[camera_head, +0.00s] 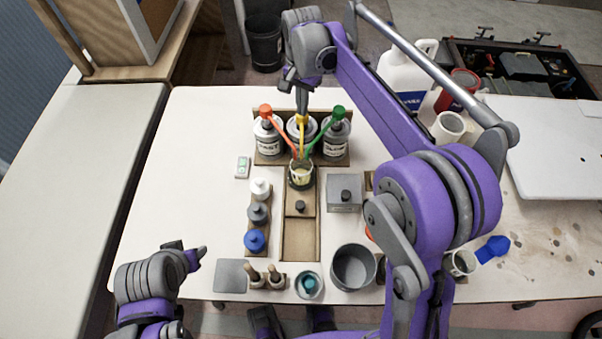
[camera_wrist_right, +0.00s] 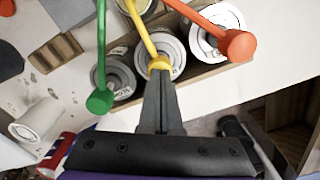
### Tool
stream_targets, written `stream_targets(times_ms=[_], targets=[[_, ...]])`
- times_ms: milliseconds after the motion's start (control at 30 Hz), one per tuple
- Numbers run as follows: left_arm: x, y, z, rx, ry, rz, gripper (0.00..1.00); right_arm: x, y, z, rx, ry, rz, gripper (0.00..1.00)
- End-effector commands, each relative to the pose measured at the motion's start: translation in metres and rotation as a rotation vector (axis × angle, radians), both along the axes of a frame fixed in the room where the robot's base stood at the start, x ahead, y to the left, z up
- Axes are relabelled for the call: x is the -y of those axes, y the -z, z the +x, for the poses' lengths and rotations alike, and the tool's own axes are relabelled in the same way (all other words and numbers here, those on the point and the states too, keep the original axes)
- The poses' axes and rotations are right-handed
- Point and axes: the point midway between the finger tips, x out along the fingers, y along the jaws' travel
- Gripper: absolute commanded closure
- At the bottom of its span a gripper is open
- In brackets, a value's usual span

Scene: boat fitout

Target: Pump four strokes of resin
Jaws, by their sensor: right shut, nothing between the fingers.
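Three pump bottles stand in a wooden rack (camera_head: 270,160): one with an orange pump (camera_head: 265,111), one with a yellow pump (camera_head: 302,122), one with a green pump (camera_head: 338,113). Their long spouts converge over a small cup (camera_head: 301,182) holding pale contents. My right gripper (camera_head: 301,106) is shut and empty, pointing down at the yellow pump's head. In the right wrist view its fingertips (camera_wrist_right: 160,78) meet or nearly meet the yellow head (camera_wrist_right: 160,63); contact is unclear. My left gripper (camera_head: 198,257) is low at the left, away from the bottles; its jaw opening is unclear.
Small white, grey and blue-capped bottles (camera_head: 255,240) stand left of the wooden tray (camera_head: 300,250). A grey box (camera_head: 345,193) and a grey pot (camera_head: 353,266) are to the right. A white jug (camera_head: 405,80) stands behind. The table's left side is clear.

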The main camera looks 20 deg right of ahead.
Motion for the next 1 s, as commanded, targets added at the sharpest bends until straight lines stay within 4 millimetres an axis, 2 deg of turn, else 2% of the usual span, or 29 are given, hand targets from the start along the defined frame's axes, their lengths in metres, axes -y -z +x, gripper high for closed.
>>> stream_targets(times_ms=[367,1000], targets=[[0.0,-0.001,0.0,0.0,0.0,0.0,0.5,0.0,0.0,0.0,-0.001,0.0,0.001,1.0],[0.0,-0.03,0.007,0.013,0.0,0.0,0.5,0.0,-0.038,0.0,0.001,0.0,0.001,1.0]])
